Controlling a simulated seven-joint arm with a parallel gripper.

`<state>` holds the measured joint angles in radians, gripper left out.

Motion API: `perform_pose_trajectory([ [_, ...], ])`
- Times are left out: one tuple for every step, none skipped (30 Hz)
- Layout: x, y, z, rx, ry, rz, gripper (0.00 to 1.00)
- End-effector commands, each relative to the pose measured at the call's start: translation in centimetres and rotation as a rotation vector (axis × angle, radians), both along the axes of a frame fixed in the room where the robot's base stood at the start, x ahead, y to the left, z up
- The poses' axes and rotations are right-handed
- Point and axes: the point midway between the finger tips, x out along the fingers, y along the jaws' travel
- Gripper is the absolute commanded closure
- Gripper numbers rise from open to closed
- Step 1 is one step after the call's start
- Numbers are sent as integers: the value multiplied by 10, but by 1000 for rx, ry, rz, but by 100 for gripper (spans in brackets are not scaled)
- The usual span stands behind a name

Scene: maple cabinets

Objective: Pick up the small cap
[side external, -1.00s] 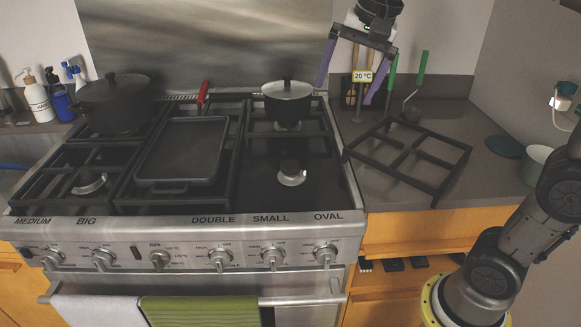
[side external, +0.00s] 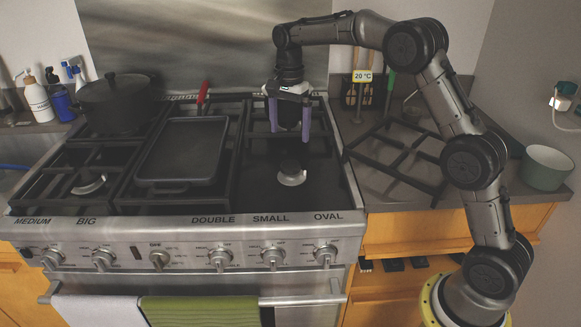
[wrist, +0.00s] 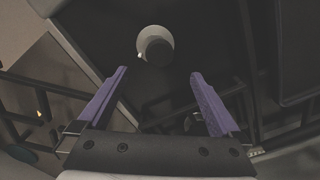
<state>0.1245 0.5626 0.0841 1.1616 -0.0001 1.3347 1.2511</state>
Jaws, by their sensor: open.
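The small cap (side external: 292,167) is a dark round disc on a silver burner base (side external: 291,179), on the right part of the stove where no grate covers it. In the wrist view the cap (wrist: 158,50) sits in front of the fingertips, partly covering the pale burner base (wrist: 153,32). My gripper (side external: 290,134) points down above the burner with its two purple fingers spread and nothing between them. In the wrist view the gripper (wrist: 160,73) is open, with the cap roughly centred beyond its tips.
A flat griddle (side external: 183,150) with grates lies left of the burner, and a dark pot (side external: 113,103) stands at back left. A removed grate (side external: 395,160) and a greenish pot (side external: 546,168) are on the right counter.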

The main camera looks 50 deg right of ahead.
Motion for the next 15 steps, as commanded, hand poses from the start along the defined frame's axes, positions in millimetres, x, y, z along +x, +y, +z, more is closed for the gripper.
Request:
perform_pose_trajectory([
  [-1,0,-11,0,4,0,0],
  [-1,0,-17,1,5,1,0],
  [-1,0,-23,0,3,1,0],
  [-1,0,-28,0,3,1,0],
  [-1,0,-33,0,3,1,0],
  [-1,0,-38,0,3,1,0],
  [0,0,-41,0,1,1,0],
  [0,0,-43,0,1,1,0],
  [0,0,-46,0,1,1,0],
  [0,0,-48,0,0,1,0],
  [0,0,-49,0,0,1,0],
  [0,0,-51,0,-1,1,0],
  [0,0,-53,0,0,1,0],
  [0,-1,-55,0,1,1,0],
  [-1,-1,-60,0,1,1,0],
])
